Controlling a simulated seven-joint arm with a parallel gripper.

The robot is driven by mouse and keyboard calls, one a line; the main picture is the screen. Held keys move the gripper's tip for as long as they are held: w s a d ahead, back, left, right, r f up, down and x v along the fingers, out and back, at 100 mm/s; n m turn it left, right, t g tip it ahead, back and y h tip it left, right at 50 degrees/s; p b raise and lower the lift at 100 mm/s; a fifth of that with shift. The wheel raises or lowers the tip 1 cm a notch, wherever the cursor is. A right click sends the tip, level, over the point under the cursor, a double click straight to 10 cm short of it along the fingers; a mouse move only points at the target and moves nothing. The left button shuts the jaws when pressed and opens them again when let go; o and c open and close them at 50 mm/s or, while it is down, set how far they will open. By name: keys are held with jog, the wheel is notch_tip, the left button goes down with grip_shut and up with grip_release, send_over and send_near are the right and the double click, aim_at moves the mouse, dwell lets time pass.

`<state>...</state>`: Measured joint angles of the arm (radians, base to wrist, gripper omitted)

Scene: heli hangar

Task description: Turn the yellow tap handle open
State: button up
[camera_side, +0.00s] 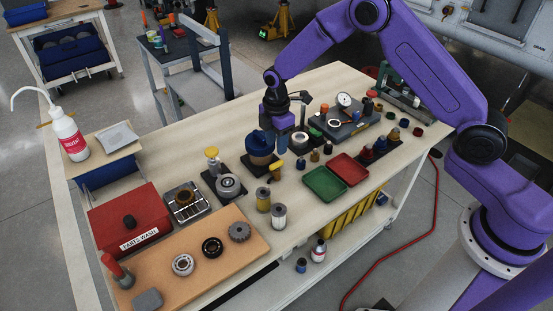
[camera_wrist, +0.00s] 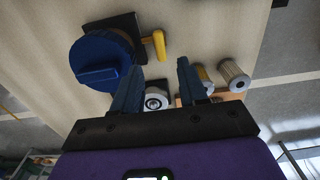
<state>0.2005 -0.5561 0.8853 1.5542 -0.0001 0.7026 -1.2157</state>
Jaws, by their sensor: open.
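A blue round container (camera_wrist: 100,60) on a dark base plate has a yellow tap handle (camera_wrist: 159,45) sticking out beside it. In the side view the container (camera_side: 260,146) stands mid-table, with the yellow handle (camera_side: 276,169) at its front right. My gripper (camera_side: 284,146) is above the table, close beside the container and partly in front of it. In the wrist view my gripper (camera_wrist: 157,75) has its two blue fingers apart, with nothing between them. The yellow handle lies beyond the fingertips, roughly between them in the picture, and I see no contact.
Green tray (camera_side: 324,184) and red tray (camera_side: 350,169) lie right of the tap. Two filter canisters (camera_side: 279,215) stand in front. A pump part with a yellow top (camera_side: 212,156) is to the left.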

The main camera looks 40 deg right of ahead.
aim_at(277, 163)
notch_tip(277, 163, down, 7)
jog(key=shift+f, duration=0.15)
dwell(0.4)
grip_shut()
